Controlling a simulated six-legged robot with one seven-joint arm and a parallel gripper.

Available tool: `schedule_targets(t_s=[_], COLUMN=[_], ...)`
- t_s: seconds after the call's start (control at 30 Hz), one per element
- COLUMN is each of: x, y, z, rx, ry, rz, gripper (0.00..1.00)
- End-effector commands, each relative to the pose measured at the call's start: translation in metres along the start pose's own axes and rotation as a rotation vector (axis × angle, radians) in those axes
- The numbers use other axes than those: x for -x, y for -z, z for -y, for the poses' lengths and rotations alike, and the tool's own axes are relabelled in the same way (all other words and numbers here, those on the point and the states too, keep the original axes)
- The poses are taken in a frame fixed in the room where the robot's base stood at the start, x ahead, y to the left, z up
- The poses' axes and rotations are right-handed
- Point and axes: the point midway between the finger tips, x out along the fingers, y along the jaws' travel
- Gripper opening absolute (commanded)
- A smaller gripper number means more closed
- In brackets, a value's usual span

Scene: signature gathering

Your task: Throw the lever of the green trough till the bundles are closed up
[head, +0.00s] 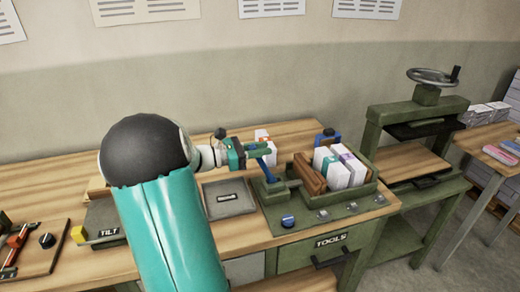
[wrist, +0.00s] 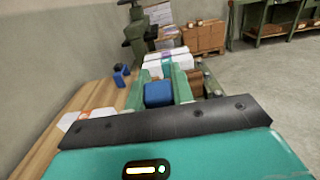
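The green trough (head: 372,190) stands on the bench and holds white paper bundles (head: 340,168) with purple and teal bands, standing side by side by a wooden block (head: 307,175). A blue lever (head: 265,167) rises at its left end, leaning left. My gripper (head: 258,150) is at the top of this lever. In the wrist view its green fingers (wrist: 160,88) lie on both sides of the blue lever head (wrist: 158,95) and appear shut on it. The bundles show beyond the fingers in the wrist view (wrist: 165,66). The lever's lower pivot is partly hidden.
A loose bundle with an orange band (head: 262,135) lies behind my gripper. A blue stamp-like object (head: 327,138) stands behind the trough. A grey tray (head: 229,198) is to the left; a green press (head: 425,120) is to the right. Knobs line the trough's front.

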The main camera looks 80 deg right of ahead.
Motion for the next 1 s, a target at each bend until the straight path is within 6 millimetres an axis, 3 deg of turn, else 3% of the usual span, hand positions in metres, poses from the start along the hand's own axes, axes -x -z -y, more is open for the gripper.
schedule_targets(t_s=[0.47,1.0], x=[-0.013,-0.075], y=[-0.005,-0.006], z=[0.0,0.0], rx=[-0.004,-0.007], ry=[0.001,0.002], rz=[-0.091,-0.502], gripper=[0.0,0.0])
